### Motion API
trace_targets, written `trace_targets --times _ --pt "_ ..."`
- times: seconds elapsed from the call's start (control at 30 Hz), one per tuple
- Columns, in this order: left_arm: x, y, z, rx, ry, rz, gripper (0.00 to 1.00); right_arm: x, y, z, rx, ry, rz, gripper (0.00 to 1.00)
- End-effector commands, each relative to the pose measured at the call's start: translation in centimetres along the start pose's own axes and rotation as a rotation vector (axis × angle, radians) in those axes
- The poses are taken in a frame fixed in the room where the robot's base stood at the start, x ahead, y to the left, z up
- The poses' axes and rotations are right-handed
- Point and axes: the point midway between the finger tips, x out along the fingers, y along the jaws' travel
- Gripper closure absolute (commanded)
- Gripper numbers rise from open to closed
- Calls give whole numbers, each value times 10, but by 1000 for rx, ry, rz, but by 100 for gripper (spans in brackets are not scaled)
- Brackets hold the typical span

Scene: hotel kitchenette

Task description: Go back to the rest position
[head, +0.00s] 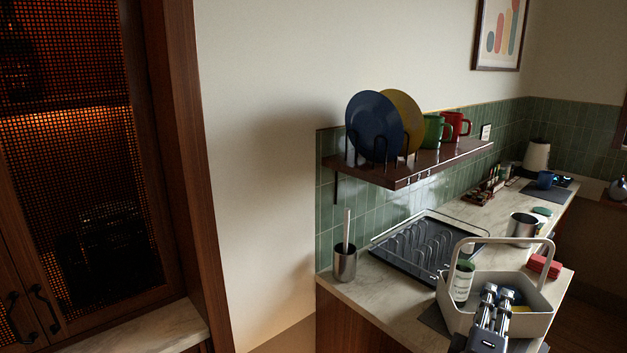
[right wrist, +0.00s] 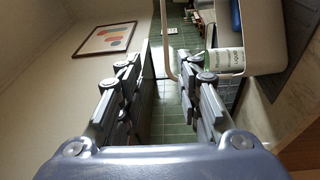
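My right gripper (head: 496,295) comes up from the bottom of the head view, in front of the white caddy (head: 540,322) on the counter. In the right wrist view my right gripper (right wrist: 160,72) has its two fingers apart, with nothing held between them. My left gripper is in neither view.
A black dish rack (head: 400,262) and a metal cup with a utensil (head: 344,263) stand left of the caddy. Red cloths (head: 544,266) and a metal pot (head: 520,228) are behind it. A wall shelf (head: 400,182) holds plates and mugs. A tall cabinet (head: 75,170) stands left.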

Motion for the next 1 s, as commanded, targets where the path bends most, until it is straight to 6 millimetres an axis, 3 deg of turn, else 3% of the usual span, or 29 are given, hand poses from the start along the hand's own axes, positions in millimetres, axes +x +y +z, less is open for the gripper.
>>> trace_targets --times 0.07,0.33,0.57,0.67,0.8,1.0 --pt "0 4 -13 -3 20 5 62 -3 -10 3 20 0 -33 68" --pt "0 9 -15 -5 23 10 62 -25 -70 16 165 -6 -241 68" --pt "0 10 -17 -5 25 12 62 -66 -137 32 328 -48 -500 68" --pt "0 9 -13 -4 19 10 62 -98 -172 40 417 -87 -652 68" --pt "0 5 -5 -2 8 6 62 -160 -220 55 557 -183 -906 68" --pt "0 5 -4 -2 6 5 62 -249 -258 71 699 -341 -1210 68"
